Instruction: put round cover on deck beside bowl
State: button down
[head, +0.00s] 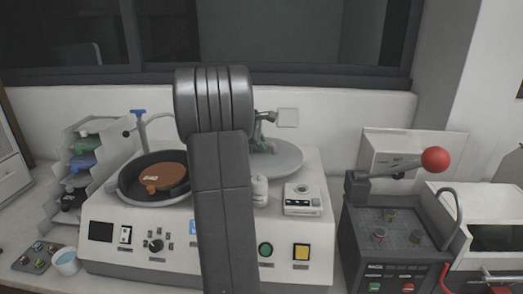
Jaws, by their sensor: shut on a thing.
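The round cover (283,158) is a pale grey disc at the right rear of the white machine's deck (318,180). My gripper (262,143) is partly hidden behind my own arm. It is shut on the top of the cover near its middle. I cannot tell whether the cover touches the deck or hangs just above it. The bowl (128,185) is a black round basin at the left of the deck. It is uncovered and holds a brown-orange disc (166,177). My arm hides the deck between bowl and cover.
A white bottle (259,190) and a small white device (302,199) stand on the deck in front of the cover. A blue-handled tap (141,122) rises behind the bowl. A dark press with a red-balled lever (435,160) is at right, a stepped rack (84,165) at left.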

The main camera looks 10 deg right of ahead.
jog(key=shift+f, duration=1.5)
jog(key=c, duration=1.4)
grip_release()
jog(key=shift+r, duration=0.25)
jog(key=b+v, duration=0.1)
jog(key=v, duration=1.1)
jog(key=shift+f, duration=0.1)
